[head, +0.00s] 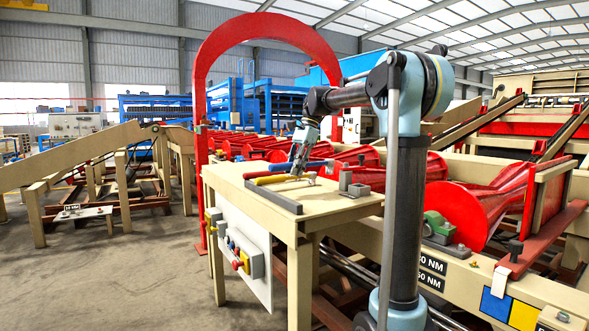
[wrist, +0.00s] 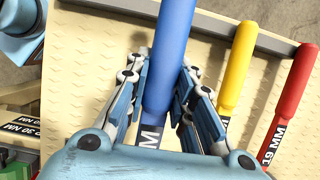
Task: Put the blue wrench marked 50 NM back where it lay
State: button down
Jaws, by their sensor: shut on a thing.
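My gripper (head: 299,172) is over the wooden worktable (head: 345,207), shut on a blue-handled wrench (wrist: 172,55). In the wrist view the blue handle runs up between the two fingers (wrist: 165,90). A label near its lower end is mostly hidden; only an "M" shows, so I cannot read 50 NM. I cannot tell whether the wrench touches the table. To its right in the wrist view are a yellow-handled wrench (wrist: 236,62) and a red one (wrist: 292,95) marked 19 MM.
A grey strip (head: 271,196) edges the table, with small grey blocks (head: 353,186) at its right. Labels ending in NM (head: 432,265) sit on the beige machine frame beside my arm. Red rollers (head: 480,205) stand behind. A red arch (head: 202,110) rises beside the table.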

jog(key=shift+w+d, duration=0.2)
jog(key=shift+a, duration=0.1)
jog(key=shift+s+a, duration=0.1)
jog(key=shift+a, duration=0.05)
jog(key=shift+f, duration=3.4)
jog(key=c, duration=1.3)
grip_release()
jog(key=shift+r, duration=0.1)
